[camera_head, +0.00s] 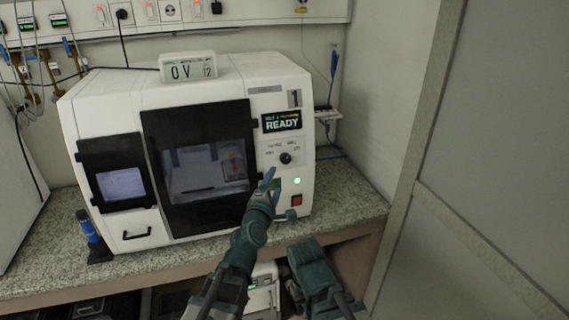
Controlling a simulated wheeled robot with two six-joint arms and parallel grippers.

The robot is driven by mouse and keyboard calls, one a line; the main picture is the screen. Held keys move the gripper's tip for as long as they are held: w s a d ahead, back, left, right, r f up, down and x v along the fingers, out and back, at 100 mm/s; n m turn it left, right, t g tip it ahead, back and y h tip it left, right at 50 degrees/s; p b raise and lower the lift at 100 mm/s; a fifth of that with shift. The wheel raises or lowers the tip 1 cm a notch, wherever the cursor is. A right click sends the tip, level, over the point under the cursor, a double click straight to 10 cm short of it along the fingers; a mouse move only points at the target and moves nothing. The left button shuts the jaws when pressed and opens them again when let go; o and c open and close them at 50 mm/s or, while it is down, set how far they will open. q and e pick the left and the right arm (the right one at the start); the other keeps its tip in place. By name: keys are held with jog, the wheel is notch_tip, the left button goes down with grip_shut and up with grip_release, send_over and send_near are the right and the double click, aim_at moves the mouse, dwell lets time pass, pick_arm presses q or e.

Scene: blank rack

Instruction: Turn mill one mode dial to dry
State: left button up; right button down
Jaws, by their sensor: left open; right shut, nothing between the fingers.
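Mill one (196,95) is the white benchtop machine marked with a 1, its screen reading READY. Its mode dial (285,158) is a small black knob on the white panel below the screen. Labels curve around it, too small to read surely, and its pointer setting cannot be told. My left gripper (271,179) is open in front of the panel, just below and left of the dial. It looks apart from the knob. My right gripper (297,287) is low, beside the counter's front edge, shut and empty; its fingertips are hard to make out.
A lit green button (297,181) and a red switch (297,200) sit below the dial, close to my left gripper. A blue bottle (92,232) stands at the machine's left. The granite counter (352,202) is clear on the right, before a grey partition (500,150).

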aim_at(285, 160)
pick_arm(q)
jog(key=x, duration=1.2)
jog(key=shift+w+f, duration=0.1)
jog(key=shift+w, duration=0.3)
jog(key=shift+c, duration=0.2)
grip_shut()
